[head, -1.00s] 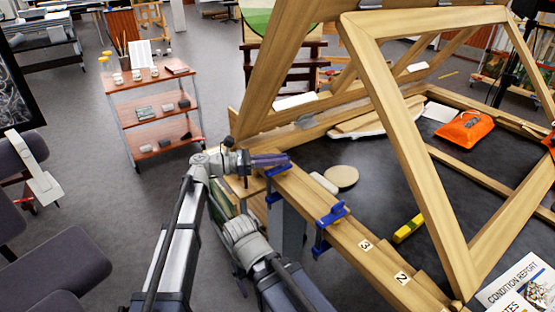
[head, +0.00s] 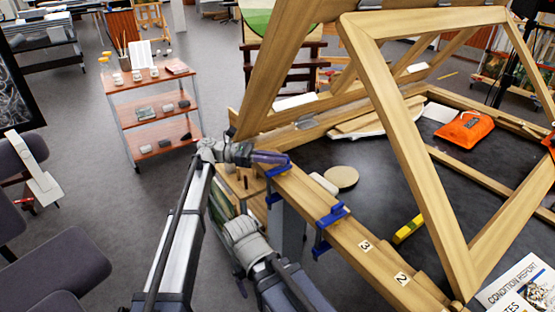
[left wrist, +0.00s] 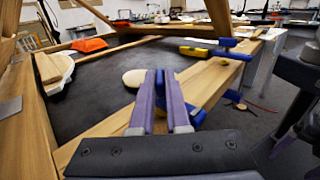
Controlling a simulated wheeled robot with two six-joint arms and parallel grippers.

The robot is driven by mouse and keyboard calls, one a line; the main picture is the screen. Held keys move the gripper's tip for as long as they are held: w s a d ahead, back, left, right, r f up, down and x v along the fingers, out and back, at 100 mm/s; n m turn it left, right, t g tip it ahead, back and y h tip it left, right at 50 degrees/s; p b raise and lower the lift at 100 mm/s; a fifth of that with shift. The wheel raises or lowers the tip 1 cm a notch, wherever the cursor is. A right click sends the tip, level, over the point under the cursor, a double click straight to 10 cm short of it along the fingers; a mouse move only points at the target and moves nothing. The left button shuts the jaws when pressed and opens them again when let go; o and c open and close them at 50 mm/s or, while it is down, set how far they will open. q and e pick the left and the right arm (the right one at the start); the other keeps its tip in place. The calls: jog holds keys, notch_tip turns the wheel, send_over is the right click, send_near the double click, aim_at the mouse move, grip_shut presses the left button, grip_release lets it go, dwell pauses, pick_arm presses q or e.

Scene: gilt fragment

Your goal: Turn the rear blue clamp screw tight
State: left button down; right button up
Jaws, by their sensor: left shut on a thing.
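The rear blue clamp (head: 277,172) sits on the wooden rail at the table's left edge. My left gripper (head: 284,159) is at the top of this clamp, its purple fingers close together. In the left wrist view the fingers (left wrist: 160,76) point out over the rail, and part of the blue clamp (left wrist: 198,117) shows beside them. The gripper is shut on the clamp's screw, which the fingers mostly hide. A second blue clamp (head: 331,215) sits nearer on the same rail; it also shows in the left wrist view (left wrist: 230,50). My right gripper is out of view.
A large wooden frame (head: 400,135) leans over the dark table. A round pale disc (head: 341,176), a yellow level (head: 408,229) and an orange pouch (head: 464,131) lie on the table. A trolley (head: 155,115) stands at the left, with open floor around it.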

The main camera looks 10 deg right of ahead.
pick_arm(q)
jog(key=shift+w+d+m+g+y, duration=0.1)
jog(key=shift+w+m+g+y, duration=0.1)
jog(key=shift+m+g+y, duration=0.85)
jog(key=shift+g, duration=0.45)
jog(key=c, duration=0.9)
grip_release()
